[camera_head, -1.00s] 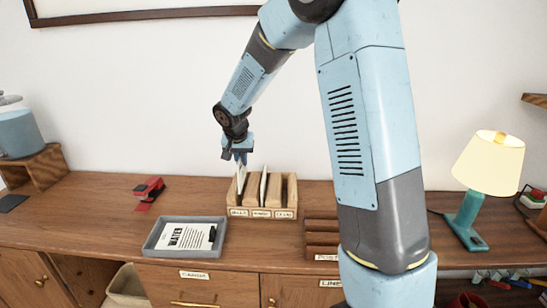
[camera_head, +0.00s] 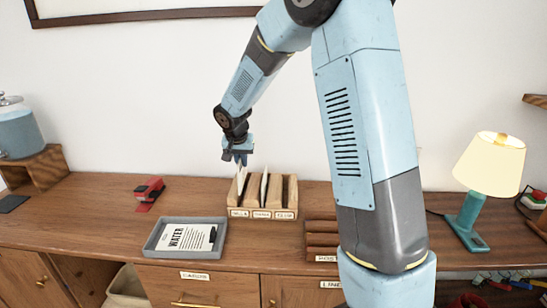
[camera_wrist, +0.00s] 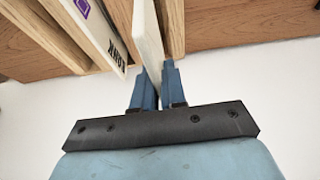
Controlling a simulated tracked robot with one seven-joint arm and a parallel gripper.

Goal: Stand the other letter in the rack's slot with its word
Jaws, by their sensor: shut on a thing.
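My gripper (camera_head: 238,163) is above the left slot of the wooden letter rack (camera_head: 262,213), pointing down. Its fingers (camera_wrist: 158,88) are shut on the edge of a pale letter (camera_wrist: 147,35). In the head view this held letter (camera_head: 241,182) is upright, its lower part hidden at the rack's left slot. I cannot tell whether it touches the slot's bottom. The other letter (camera_head: 264,188) stands in the middle slot; the wrist view shows it beside the held one, with dark lettering and a purple mark (camera_wrist: 82,8). The right slot looks empty. The rack's front labels are too small to read surely.
A grey tray (camera_head: 150,247) holding a sheet headed WATER (camera_head: 188,236) lies left of the rack. A red object (camera_head: 149,190) lies behind it. A brown stepped holder (camera_head: 320,240) stands right of the rack, and a lamp (camera_head: 490,165) farther right. Open wood lies left of the rack.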

